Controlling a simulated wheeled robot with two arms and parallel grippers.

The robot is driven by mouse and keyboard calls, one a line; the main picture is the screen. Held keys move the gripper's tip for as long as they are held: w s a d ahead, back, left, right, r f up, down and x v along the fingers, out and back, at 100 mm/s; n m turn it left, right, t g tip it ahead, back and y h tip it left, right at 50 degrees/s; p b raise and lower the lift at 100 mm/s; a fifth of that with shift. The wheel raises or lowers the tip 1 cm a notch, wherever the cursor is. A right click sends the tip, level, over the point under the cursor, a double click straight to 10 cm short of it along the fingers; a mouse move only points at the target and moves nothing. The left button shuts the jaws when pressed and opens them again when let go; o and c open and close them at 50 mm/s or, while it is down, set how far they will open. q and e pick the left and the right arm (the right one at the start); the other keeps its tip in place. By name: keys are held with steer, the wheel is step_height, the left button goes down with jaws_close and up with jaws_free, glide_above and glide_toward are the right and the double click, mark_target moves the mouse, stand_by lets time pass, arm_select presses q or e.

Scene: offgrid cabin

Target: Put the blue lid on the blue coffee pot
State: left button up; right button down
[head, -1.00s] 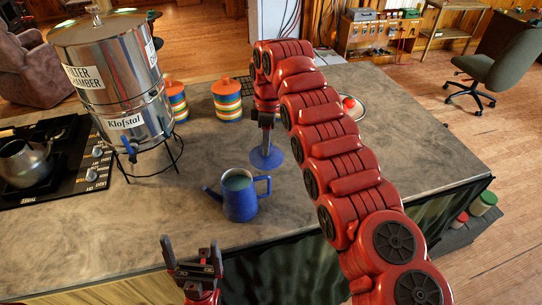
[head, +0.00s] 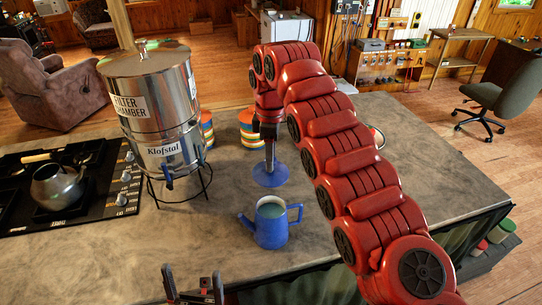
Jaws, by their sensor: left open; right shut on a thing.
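The blue coffee pot (head: 270,224) stands upright and open-topped on the counter, its spout to the left and its handle to the right. The blue lid (head: 269,174) is a flat disc with a stem. My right gripper (head: 269,142) is shut on the lid's stem and holds it just behind the pot's top in the head view. I cannot tell its exact height over the counter. My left gripper (head: 194,286) is open and empty at the counter's front edge, left of and nearer than the pot.
A steel water filter (head: 160,110) stands on a wire stand left of the pot. A stove (head: 70,185) with a kettle (head: 57,187) is at the far left. Striped jars (head: 250,130) stand behind the lid. Counter (head: 140,245) left of the pot is clear.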

mark_target(271, 176)
step_height(271, 176, down, 13)
steer(key=b, duration=1)
steer(key=shift+r, duration=0.15)
steer(key=shift+f+b, duration=0.4)
steer(key=shift+f, duration=0.15)
stand_by(2.5)
jaws_free()
stand_by(0.3)
steer(key=shift+r, duration=0.1)
steer(key=shift+r+p, duration=2.8)
steer(key=shift+r, duration=0.6)
